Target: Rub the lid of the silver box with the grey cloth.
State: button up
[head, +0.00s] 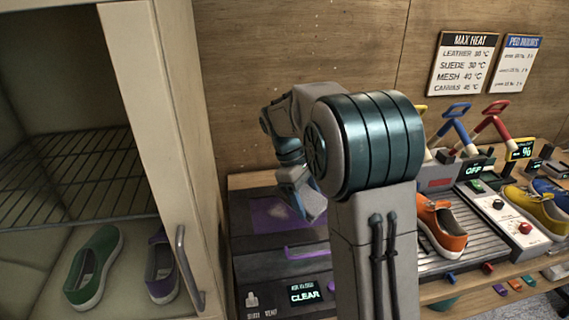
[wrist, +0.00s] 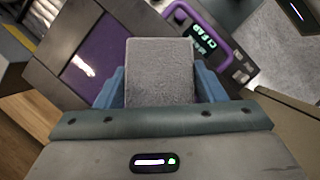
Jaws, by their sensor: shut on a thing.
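The grey cloth (wrist: 160,72) shows in the wrist view as a flat, block-like pad between my blue fingers. My gripper (wrist: 158,88) is shut on it. The box (head: 265,262) looks dark grey rather than bright silver, with a purple panel (head: 272,214) on top, a purple handle and a lit display reading "CLEAR". In the wrist view the box lid (wrist: 58,62) lies behind the cloth. I cannot tell whether the cloth touches it.
An open cabinet (head: 182,150) with a wire shelf, a green shoe (head: 92,268) and a purple shoe (head: 160,270) stands left. Right of my arm are an orange shoe (head: 440,228) on a ribbed rack, a yellow shoe (head: 540,212) and several coloured handles. A wooden wall stands behind.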

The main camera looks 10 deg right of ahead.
jog(key=shift+w+r+p, duration=0.8)
jog(key=shift+w+p, duration=0.05)
jog(key=shift+w, duration=0.2)
jog(key=shift+s+r, duration=0.25)
jog(key=shift+s, duration=0.05)
jog(key=shift+w+f, duration=0.15)
jog(key=shift+w, duration=0.1)
jog(key=shift+s, duration=0.1)
jog(key=shift+f, duration=0.1)
